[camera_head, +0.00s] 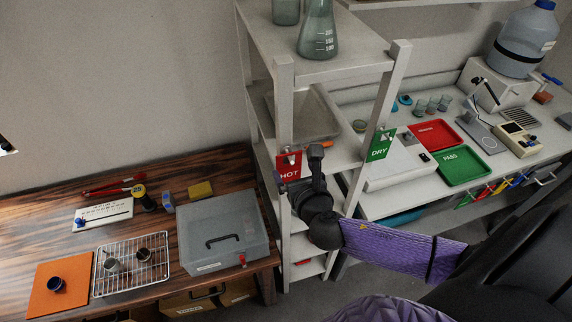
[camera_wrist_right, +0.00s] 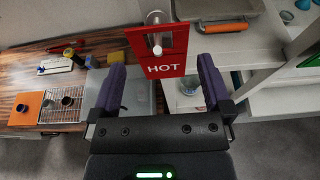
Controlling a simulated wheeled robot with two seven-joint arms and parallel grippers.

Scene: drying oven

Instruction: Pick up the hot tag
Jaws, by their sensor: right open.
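The hot tag is a red card with white letters HOT (camera_head: 289,168), hanging from a peg on the left front post of the shelf rack. In the right wrist view the hot tag (camera_wrist_right: 165,62) hangs upright from its peg, ahead of the fingers. My right gripper (camera_head: 298,182) is close in front of the tag in the head view, hiding part of its lower right. In the right wrist view my right gripper (camera_wrist_right: 162,85) is open, with its purple fingers apart on either side below the tag and nothing between them. My left gripper is not in view.
The shelf rack (camera_head: 285,110) carries glassware on top. A green DRY tag (camera_head: 380,145) hangs on its right post. A grey box (camera_head: 222,230), wire rack (camera_head: 130,263) and orange mat (camera_head: 60,285) are on the wooden table. Red (camera_head: 436,134) and green trays (camera_head: 463,166) lie on the right bench.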

